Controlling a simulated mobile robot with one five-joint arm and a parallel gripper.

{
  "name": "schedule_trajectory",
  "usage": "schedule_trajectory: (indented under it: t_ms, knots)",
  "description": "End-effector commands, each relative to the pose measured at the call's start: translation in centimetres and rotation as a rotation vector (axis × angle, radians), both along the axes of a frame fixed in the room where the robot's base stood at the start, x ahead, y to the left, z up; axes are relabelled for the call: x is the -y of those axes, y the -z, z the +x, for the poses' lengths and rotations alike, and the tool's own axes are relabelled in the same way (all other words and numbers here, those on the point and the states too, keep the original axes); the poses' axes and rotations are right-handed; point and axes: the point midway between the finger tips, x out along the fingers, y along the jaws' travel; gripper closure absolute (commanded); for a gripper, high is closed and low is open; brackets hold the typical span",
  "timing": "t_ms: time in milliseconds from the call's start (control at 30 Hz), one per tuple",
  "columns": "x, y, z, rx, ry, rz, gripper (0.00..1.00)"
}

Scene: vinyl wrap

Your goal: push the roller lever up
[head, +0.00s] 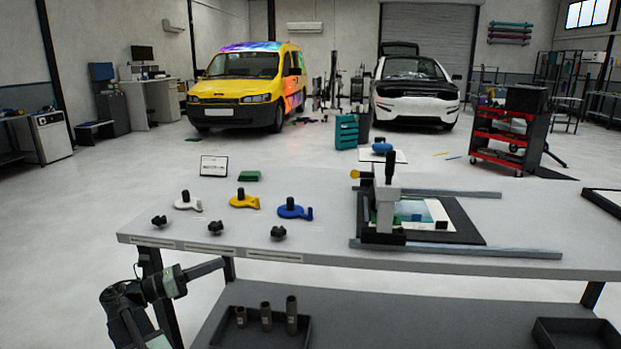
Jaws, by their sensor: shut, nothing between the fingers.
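The roller device (383,212) stands on the workbench right of centre, with a light grey upright body on a dark base. A black lever handle (389,165) stands upright at its top. A yellow knob (355,174) shows at its left side. I cannot tell the lever's exact setting from here. My gripper (222,263) is at the lower left, at the bench's front edge, shut and empty. It is well to the left of the roller device and apart from it.
White, yellow and blue (291,209) levered pieces and several black knobs (278,233) sit on the bench's left half. Grey rails (455,251) flank a dark board (465,228) under the device. A lower shelf (400,318) holds a tray (222,341) with cylinders.

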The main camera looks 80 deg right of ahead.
Motion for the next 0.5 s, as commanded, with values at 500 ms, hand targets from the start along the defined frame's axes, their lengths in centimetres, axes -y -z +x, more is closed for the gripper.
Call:
schedule_trajectory:
  t_ms: [500]
  knots:
    - [10.6, -16.1, -23.0, -0.305, 0.533, -0.116, 1.00]
